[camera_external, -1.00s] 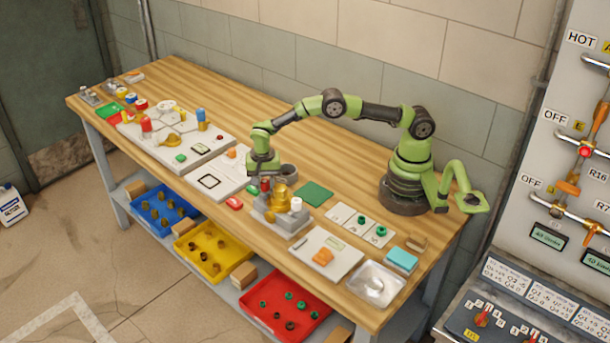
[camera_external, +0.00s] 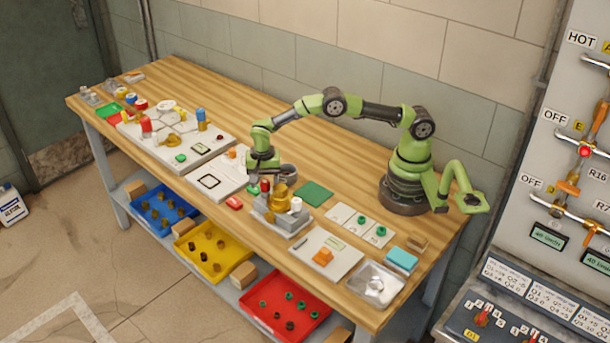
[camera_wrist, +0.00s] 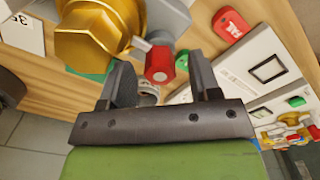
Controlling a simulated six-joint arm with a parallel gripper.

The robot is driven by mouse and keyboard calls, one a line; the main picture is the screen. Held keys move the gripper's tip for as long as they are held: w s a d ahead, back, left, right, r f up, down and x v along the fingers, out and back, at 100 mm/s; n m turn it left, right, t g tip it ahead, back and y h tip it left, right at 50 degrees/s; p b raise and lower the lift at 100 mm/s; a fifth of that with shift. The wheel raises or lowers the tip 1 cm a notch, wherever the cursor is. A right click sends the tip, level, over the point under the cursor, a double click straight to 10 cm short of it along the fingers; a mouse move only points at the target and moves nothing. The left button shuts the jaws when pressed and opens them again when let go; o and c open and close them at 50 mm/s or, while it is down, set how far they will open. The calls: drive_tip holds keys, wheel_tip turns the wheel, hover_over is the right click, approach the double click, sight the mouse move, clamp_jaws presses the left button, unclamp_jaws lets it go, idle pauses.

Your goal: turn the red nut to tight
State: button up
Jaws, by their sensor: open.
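The red nut (camera_wrist: 160,65) shows in the wrist view as a small red hexagonal cap beside a large brass hex fitting (camera_wrist: 92,35). A pale metal stem runs from the nut toward the brass fitting. My gripper (camera_wrist: 161,78) is open, with one dark finger on each side of the nut; I cannot tell whether either finger touches it. In the external view my gripper (camera_external: 262,170) is low over the bench, next to the brass fitting (camera_external: 280,194) on its grey block. The red nut (camera_external: 265,185) is a tiny red spot just below the gripper there.
A red FAIL tag (camera_wrist: 231,24) lies close by, also seen in the external view (camera_external: 234,202).

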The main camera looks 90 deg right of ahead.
wheel_tip(320, 180, up, 9)
drive_tip(key=shift+f, duration=0.15)
drive_tip(key=shift+r, duration=0.4)
wheel_tip(320, 180, up, 10)
drive_tip(key=n+t, duration=0.2)
drive_tip(key=n, duration=0.2)
hover_over(265, 181)
drive_tip(key=s, duration=0.5)
drive_tip(key=s+r+n+t+y, duration=0.1)
drive_tip(key=s+r+n+t, duration=0.1)
drive_tip(key=s+r+n, duration=0.45)
drive_tip(key=s+f+n+t+y, duration=0.1)
drive_tip(key=s+f+n+t, duration=0.2)
drive_tip(key=s, duration=1.4)
drive_tip(key=shift+s+a+f+n, duration=0.25)
drive_tip(key=shift+s+f+n, duration=0.05)
drive_tip(key=shift+s+n, duration=0.05)
